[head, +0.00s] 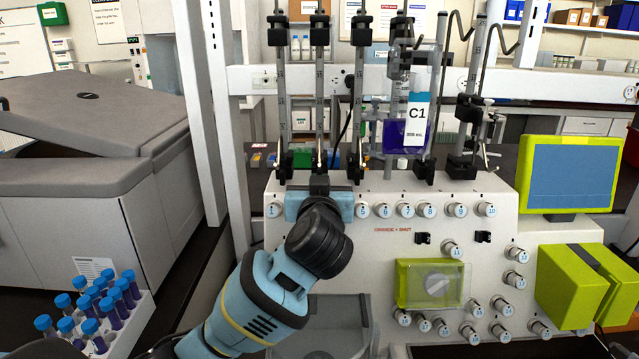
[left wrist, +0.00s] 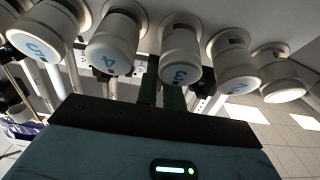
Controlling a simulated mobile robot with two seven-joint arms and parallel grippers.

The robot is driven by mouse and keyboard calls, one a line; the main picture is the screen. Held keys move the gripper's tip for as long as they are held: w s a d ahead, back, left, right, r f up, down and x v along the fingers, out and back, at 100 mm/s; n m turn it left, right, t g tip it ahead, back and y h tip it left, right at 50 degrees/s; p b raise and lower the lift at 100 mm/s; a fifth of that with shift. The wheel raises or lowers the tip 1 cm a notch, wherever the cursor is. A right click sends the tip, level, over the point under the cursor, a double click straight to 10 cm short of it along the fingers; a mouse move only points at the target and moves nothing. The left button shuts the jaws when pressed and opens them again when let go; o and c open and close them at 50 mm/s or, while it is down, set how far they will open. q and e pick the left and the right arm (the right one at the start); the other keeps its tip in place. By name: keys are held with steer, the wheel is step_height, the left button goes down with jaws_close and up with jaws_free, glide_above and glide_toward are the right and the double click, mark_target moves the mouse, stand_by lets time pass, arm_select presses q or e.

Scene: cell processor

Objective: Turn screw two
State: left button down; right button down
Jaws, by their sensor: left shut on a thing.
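Knob 2 (left wrist: 238,78) is a white cylinder with a blue number, right of knob 3 (left wrist: 182,75) in the left wrist view. Knob 4 (left wrist: 108,65) is left of knob 3. In the head view my left gripper (head: 319,190) is up against the top row of the white machine and hides knobs 2 to 4. In the left wrist view its two dark green fingers (left wrist: 161,95) are close together between knobs 4 and 3. Their tips are hidden, so I cannot tell what they are shut on. Knob 2 stands apart from the visible fingers. My right gripper is not in view.
Knob 1 (head: 273,210) is left of my gripper and knob 5 (head: 362,210) right of it. Metal poles with clamps and a C1 bag (head: 417,118) stand above the machine (head: 480,225). A rack of blue-capped tubes (head: 140,310) is at lower left, a green-framed screen (head: 570,175) at right.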

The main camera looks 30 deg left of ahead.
arm_select(q)
steer(key=c, duration=1.5)
jaws_free()
steer(key=shift+v, duration=3.95)
steer(key=shift+f, duration=0.1)
